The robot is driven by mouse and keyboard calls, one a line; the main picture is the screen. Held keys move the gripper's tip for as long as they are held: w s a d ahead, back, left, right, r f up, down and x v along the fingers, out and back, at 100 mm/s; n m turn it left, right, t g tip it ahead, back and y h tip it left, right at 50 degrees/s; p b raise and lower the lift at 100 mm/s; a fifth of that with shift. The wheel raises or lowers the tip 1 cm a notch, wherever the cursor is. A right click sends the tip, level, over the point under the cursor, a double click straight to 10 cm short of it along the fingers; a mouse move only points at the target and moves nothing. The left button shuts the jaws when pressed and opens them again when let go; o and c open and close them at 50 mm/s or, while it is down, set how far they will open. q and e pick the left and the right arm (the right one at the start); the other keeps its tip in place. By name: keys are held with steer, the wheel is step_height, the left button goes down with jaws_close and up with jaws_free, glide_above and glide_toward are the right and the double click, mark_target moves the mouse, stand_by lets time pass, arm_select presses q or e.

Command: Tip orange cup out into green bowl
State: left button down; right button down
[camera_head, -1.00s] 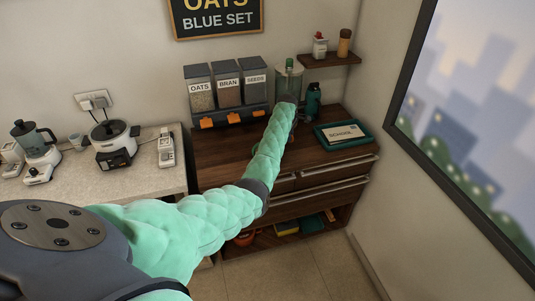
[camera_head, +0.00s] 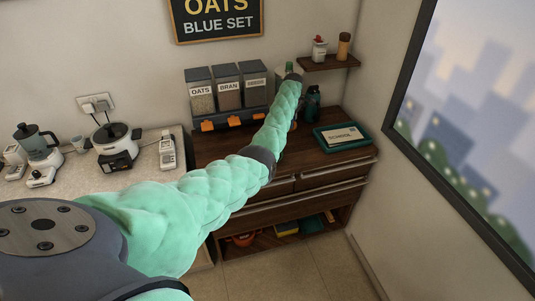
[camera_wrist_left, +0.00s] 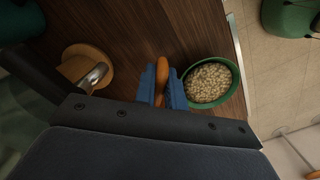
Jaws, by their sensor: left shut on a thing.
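In the left wrist view, my left gripper (camera_wrist_left: 162,87) has blue fingertips shut on a narrow orange part (camera_wrist_left: 161,72). It looks like part of the orange cup; the rest of the cup is hidden. The green bowl (camera_wrist_left: 237,78) is just right of the fingers, near the counter edge, and holds pale oat-like flakes. I cannot tell whether the cup is tilted or what is in it. In the head view my left arm hides the gripper, cup and bowl. My right gripper is not in view.
A round wooden piece with a metal part (camera_wrist_left: 88,68) is left of the gripper. In the head view, a dispenser with several bins (camera_head: 228,95) stands behind the arm. A teal tray (camera_head: 342,138) and dark green bottle (camera_head: 312,102) are to the right.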

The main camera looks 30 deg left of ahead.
arm_select(q)
steer(key=shift+w+r, duration=0.1)
steer(key=shift+r, duration=2.5)
